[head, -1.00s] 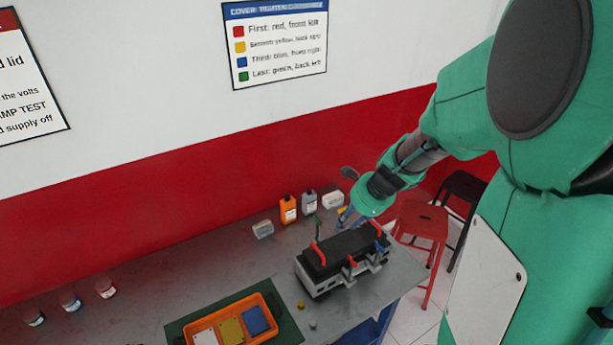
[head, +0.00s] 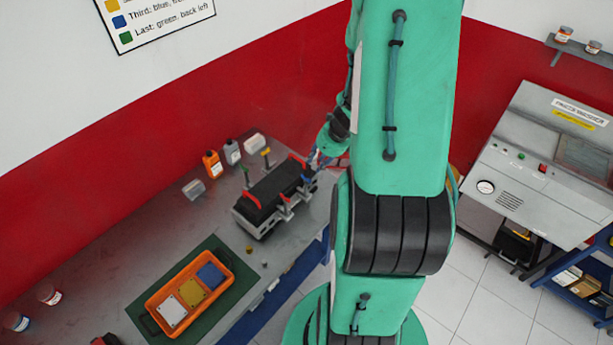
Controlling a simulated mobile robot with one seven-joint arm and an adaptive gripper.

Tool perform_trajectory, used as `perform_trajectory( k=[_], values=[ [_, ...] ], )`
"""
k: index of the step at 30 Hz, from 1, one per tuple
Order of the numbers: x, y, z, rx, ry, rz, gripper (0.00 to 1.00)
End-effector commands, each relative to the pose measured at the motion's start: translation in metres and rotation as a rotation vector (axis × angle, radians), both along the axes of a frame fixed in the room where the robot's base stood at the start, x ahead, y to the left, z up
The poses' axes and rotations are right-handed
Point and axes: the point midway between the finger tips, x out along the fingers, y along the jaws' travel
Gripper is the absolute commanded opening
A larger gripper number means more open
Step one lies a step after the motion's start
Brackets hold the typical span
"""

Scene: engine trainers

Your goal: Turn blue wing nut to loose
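The engine trainer (head: 248,217), a grey block with a black cover, stands on the grey bench. Red handles (head: 250,197) and grey clamps (head: 285,211) show along it. The blue wing nut (head: 307,180) is a small blue shape at the trainer's right end, partly hidden by my gripper and hard to make out. My gripper (head: 315,163) is at that right end, close by the blue shape. Its fingers are too small and covered to tell whether they are open, shut or touching the nut. A yellow-topped post (head: 266,153) and a green-topped post (head: 245,170) stand at the back.
An orange tray (head: 152,303) with white, yellow and blue plates lies on a green mat (head: 226,256). An orange bottle (head: 212,164), a grey bottle (head: 232,152) and small containers stand behind the trainer.

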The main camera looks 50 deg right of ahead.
Motion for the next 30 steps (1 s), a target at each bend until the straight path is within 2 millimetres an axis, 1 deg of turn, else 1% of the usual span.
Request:
perform_trajectory(
  k=[7, 13, 20, 30],
  values=[
    [0.002, 0.0, -0.004, 0.001, 0.0, 0.001, 0.29],
    [0.008, 0.0, -0.019, 0.001, 0.0, 0.001, 0.29],
    [0.02, 0.001, -0.05, 0.001, 0.001, 0.004, 0.29],
    [0.041, 0.001, -0.1, 0.001, 0.001, 0.003, 0.29]
  ],
)
